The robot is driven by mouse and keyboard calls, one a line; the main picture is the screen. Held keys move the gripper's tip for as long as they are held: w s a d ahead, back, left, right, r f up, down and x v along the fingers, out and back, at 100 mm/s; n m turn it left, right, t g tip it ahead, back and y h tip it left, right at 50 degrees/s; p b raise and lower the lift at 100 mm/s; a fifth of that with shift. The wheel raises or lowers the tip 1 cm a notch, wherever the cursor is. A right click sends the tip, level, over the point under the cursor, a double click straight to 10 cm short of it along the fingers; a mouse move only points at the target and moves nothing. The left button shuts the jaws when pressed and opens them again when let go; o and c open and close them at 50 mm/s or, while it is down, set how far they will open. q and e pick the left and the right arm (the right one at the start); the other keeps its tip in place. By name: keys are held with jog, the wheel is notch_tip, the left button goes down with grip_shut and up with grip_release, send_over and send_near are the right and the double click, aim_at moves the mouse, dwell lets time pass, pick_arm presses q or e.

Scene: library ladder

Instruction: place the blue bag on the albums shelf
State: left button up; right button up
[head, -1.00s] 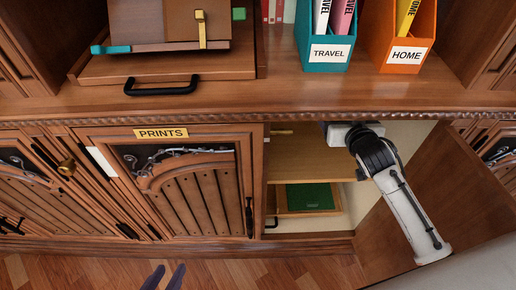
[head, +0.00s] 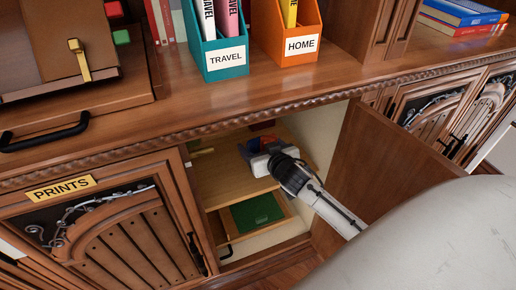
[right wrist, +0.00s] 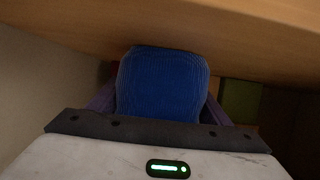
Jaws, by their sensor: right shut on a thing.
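The blue bag (right wrist: 161,85) fills the middle of the right wrist view, ribbed and rounded, between the two dark fingers of my right gripper (right wrist: 160,105). The gripper is shut on it. In the head view my right gripper (head: 262,158) is inside the open cabinet, over the upper wooden shelf (head: 222,182). The bag is mostly hidden there by the gripper. I cannot tell whether the bag touches the shelf. No label marking the albums shelf is readable. My left gripper is not in view.
The open cabinet door (head: 385,165) stands right of my right arm. A green item (head: 257,210) lies in the compartment below the shelf. The PRINTS door (head: 110,235) is shut at left. Above are the teal TRAVEL file (head: 222,58) and orange HOME file (head: 297,47).

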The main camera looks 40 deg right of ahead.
jog(key=shift+f, duration=0.1)
jog(key=o, duration=1.2)
